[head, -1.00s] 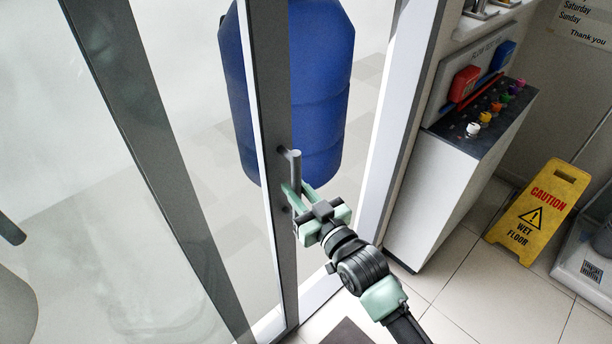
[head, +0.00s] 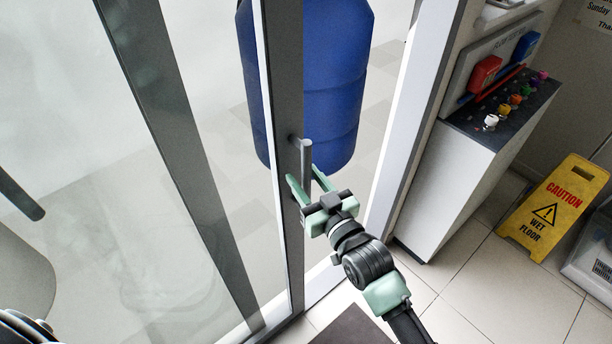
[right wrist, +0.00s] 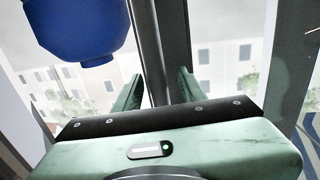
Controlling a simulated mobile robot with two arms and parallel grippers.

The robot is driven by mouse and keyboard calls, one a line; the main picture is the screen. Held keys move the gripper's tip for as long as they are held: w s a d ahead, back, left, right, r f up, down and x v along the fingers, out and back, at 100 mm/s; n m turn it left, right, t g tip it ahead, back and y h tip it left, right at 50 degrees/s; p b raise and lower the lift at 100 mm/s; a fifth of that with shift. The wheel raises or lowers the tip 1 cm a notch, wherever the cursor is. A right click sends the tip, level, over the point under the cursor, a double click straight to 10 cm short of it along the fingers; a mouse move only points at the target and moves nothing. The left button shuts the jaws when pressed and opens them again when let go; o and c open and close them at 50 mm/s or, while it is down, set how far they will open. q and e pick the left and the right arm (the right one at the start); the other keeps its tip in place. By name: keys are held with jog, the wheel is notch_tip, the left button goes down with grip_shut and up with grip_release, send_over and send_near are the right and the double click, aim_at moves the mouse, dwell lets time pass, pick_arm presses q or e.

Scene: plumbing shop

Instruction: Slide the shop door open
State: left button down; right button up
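The shop door (head: 284,100) is a glass panel with a dark grey edge upright. A wide gap shows between this upright and the white door frame (head: 414,130) to its right. A short grey vertical bar handle (head: 307,160) stands off the upright. My right gripper (head: 310,182) is at the lower end of the handle, its pale green fingers apart. In the right wrist view the open fingers (right wrist: 158,92) point toward the dark upright (right wrist: 176,45); contact with the handle cannot be told. My left gripper is not in view.
A large blue tank (head: 330,90) stands beyond the gap. Right of the frame is a display counter (head: 462,185) with coloured knobs, and a yellow wet floor sign (head: 552,208). A dark mat (head: 352,328) lies on the floor near my right arm.

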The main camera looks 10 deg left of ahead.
jog(key=shift+s+d+f, duration=0.1)
jog(key=shift+s+d, duration=0.1)
jog(key=b+v, duration=0.2)
jog(key=v, duration=0.5)
jog(key=shift+s+d, duration=0.1)
